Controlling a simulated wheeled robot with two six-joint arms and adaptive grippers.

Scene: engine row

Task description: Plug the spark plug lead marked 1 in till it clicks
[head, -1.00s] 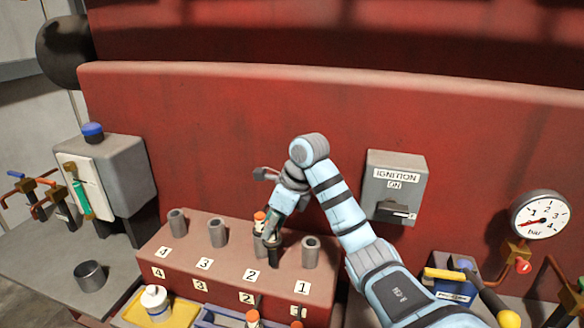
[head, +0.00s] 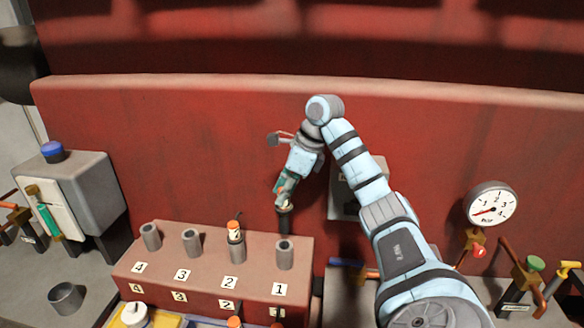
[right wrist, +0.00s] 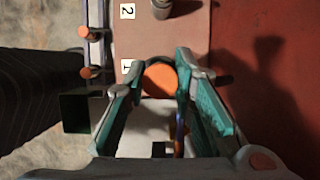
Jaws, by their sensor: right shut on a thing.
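The spark plug lead (head: 284,216) in my right gripper shows as a dark boot in the head view and an orange round top (right wrist: 160,78) in the right wrist view. My right gripper (head: 285,199) is shut on it, with fingers on both sides. The boot hangs roughly upright above the grey tube marked 1 (head: 285,255); a small gap seems to separate them. The lead's own number cannot be read. In the right wrist view, label 1 (right wrist: 127,66) is just left of the orange top. My left gripper is not in view.
An orange-topped lead (head: 235,231) stands in tube 2; tubes 3 (head: 191,243) and 4 (head: 151,238) look empty. Trays with orange-topped parts (head: 234,321) lie in front. The ignition box (head: 345,207) is partly behind my right arm. A gauge (head: 492,204) stands right.

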